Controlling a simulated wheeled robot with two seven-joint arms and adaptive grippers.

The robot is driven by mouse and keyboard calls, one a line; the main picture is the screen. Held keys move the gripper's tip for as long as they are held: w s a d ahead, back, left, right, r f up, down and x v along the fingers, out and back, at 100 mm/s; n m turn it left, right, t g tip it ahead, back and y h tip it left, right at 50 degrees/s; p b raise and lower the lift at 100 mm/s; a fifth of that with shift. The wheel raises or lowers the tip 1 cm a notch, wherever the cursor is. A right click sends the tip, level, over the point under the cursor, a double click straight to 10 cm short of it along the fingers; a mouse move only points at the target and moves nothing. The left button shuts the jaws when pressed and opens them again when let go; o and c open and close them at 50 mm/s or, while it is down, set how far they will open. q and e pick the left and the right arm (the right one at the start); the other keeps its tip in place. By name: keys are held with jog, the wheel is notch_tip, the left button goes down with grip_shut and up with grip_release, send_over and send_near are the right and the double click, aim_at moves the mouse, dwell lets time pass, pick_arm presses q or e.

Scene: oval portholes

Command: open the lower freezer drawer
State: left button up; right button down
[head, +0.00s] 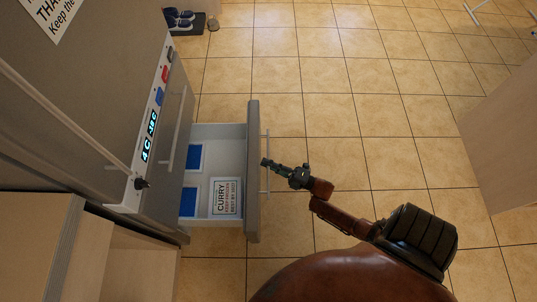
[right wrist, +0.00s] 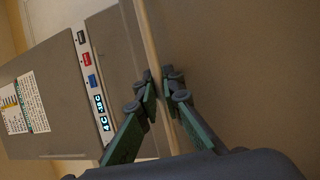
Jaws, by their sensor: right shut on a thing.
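The lower freezer drawer (head: 253,200) stands pulled out from the grey fridge-freezer in the head view. Its inside shows blue items and a white box marked CURRY. Its thin bar handle (head: 267,178) runs along the front panel. My right gripper (head: 267,163) is shut on this handle, coming from the right. In the right wrist view its green-grey fingers (right wrist: 163,88) lie on either side of the pale handle bar (right wrist: 152,42), close to the drawer's front. My left gripper is not in view.
Above the open drawer, another front with a bar handle (head: 178,125) is shut. A control strip (head: 154,120) has lit displays and coloured buttons. A wooden cabinet (head: 35,245) stands at lower left. Shoes (head: 180,19) sit on a mat at the top.

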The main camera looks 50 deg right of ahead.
jog(key=shift+s+f, duration=0.1)
jog(key=c, duration=2.3)
grip_release()
jog(key=shift+c, duration=0.2)
jog(key=v, duration=1.2)
